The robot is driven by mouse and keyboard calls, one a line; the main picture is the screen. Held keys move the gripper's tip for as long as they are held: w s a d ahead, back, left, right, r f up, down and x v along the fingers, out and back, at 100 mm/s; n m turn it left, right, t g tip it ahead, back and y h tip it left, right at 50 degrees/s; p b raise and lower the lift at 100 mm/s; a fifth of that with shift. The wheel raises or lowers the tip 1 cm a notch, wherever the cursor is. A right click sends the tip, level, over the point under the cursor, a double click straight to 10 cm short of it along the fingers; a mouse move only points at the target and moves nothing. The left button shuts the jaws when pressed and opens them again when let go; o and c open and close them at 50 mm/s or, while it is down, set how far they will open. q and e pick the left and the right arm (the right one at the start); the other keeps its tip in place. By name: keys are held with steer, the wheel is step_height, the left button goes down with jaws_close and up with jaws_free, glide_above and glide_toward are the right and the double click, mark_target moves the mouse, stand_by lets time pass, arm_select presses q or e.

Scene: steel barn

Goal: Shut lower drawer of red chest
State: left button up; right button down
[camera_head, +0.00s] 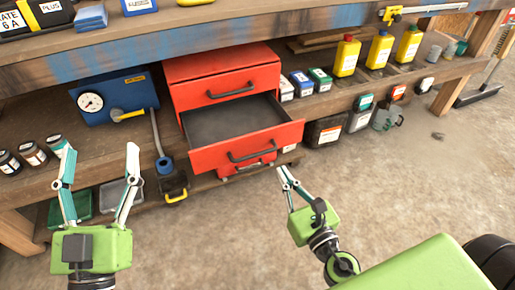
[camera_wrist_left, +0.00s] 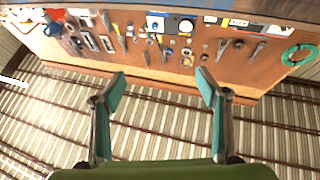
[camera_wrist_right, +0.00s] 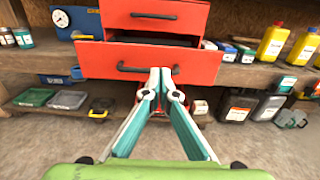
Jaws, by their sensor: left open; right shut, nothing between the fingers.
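The red chest (camera_head: 222,68) stands on the workbench's lower shelf. Its upper drawer, with a dark handle, looks shut. A lower drawer (camera_head: 273,144) is pulled well out, and its grey inside shows empty. Another red front with a handle shows just under it. My right gripper (camera_head: 284,176) is shut and empty, in front of and below the open drawer's front. In the right wrist view the drawer front (camera_wrist_right: 105,61) is straight ahead of its fingertips; I cannot tell whether they touch. My left gripper (camera_head: 100,150) is open and empty, left of the chest.
A blue gauge box (camera_head: 115,97) with a hose stands left of the chest. Small boxes (camera_head: 302,83) and yellow bottles (camera_head: 347,56) stand to its right. Dark containers (camera_head: 325,131) sit below the shelf. The floor (camera_head: 420,175) in front is mostly clear.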

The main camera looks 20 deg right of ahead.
steer(key=p, duration=0.2)
glide_toward(259, 133)
steer(key=w, duration=0.5)
steer(key=shift+w+a+p, duration=0.1)
steer(key=shift+w+p, duration=0.3)
arm_select(q)
step_height(259, 133, down, 14)
steer(key=a+g+y, duration=0.1)
steer(key=g+y, duration=0.1)
steer(key=g, duration=0.5)
steer(key=shift+w+a+y, duration=0.3)
steer(key=shift+w, duration=0.1)
arm_select(e)
steer(key=shift+w, duration=0.65)
arm_select(q)
steer(key=shift+r, duration=0.1)
